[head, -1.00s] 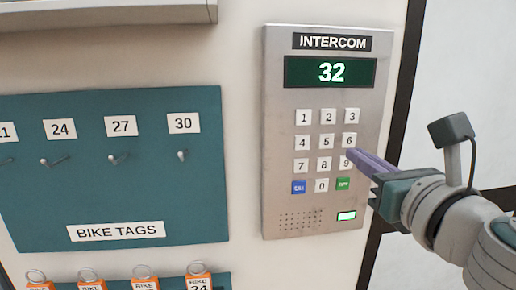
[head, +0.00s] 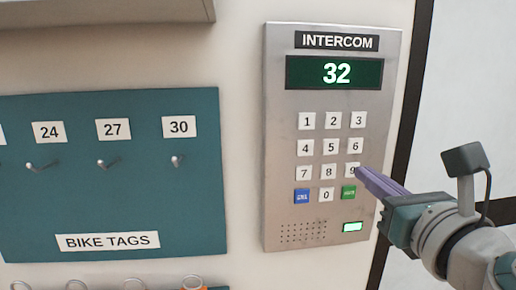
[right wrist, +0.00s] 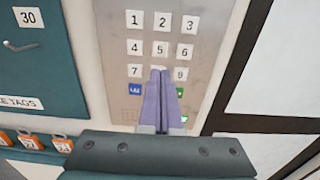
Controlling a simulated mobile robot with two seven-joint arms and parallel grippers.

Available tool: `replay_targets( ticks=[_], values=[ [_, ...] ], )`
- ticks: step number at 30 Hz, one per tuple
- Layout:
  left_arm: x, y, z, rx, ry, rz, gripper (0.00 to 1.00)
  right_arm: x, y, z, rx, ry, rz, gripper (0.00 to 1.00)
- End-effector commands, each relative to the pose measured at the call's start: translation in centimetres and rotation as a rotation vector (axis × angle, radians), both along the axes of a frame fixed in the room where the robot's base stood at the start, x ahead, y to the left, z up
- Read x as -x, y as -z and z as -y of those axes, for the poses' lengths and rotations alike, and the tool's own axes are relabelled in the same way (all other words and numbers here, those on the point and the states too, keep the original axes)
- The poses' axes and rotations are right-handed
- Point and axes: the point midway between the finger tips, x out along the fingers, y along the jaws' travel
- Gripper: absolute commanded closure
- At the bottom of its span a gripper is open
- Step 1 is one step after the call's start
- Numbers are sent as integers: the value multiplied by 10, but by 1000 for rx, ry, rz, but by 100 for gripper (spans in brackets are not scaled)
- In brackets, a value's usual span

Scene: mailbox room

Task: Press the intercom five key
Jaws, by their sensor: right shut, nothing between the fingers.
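My right gripper (head: 360,172) is shut and empty, with purple fingers pointing at the panel from the right. In the head view the tips overlap the 9 key. In the right wrist view the tips (right wrist: 160,72) lie just below the five key and partly hide the 8 key. Contact cannot be told. My left gripper is out of view.
A blue key (head: 302,196) and a green key (head: 348,192) flank the 0 key. A teal bike tags board (head: 110,200) with hooks hangs to the left. Orange tags (right wrist: 63,143) hang below it. A dark frame edge (head: 412,110) runs right of the intercom.

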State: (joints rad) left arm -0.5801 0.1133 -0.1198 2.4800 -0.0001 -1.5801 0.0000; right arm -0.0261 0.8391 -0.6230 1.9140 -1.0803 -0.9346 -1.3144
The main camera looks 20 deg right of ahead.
Motion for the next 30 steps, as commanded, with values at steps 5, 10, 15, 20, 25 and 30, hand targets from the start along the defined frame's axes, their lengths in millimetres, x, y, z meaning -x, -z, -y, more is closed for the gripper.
replay_targets(
  ticks=[5,10,15,20,25,30],
  values=[
    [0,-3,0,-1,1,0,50,-39,-2,10,1,4,4,100],
    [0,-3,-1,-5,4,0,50,-73,-2,17,0,3,3,100],
    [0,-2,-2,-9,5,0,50,-94,0,22,-1,1,1,100],
    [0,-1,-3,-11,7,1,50,-104,0,25,0,0,1,100],
    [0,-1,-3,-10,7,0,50,-106,0,25,0,0,-1,100],
    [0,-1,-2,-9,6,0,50,-106,0,25,0,0,-1,100]
  ],
)
